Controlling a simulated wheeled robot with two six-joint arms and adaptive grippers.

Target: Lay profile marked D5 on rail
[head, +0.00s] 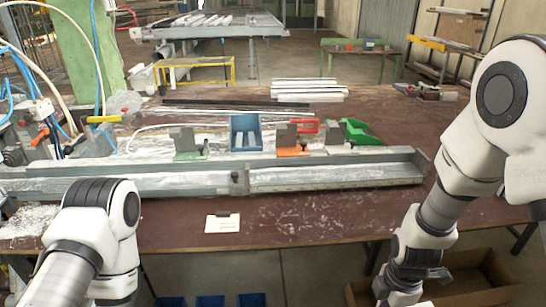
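Several pale profiles (305,84) lie stacked at the back of the brown workbench. Longer thin profiles (215,113) lie to the left in front of them. No D5 marking is readable on any of them. The long grey rail (335,173) runs across the bench, with raised walls and a small dark clamp-like part near its middle. A small white card (222,223) with a dark clip lies in front of the rail, its text too small to read.
Behind the rail stand a blue bin (245,132), an orange clamp (293,150), a green clamp (190,154) and a green bin (358,131). Hoses and fittings crowd the left end. The bench front is mostly clear. A cardboard box (480,272) stands below at right.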

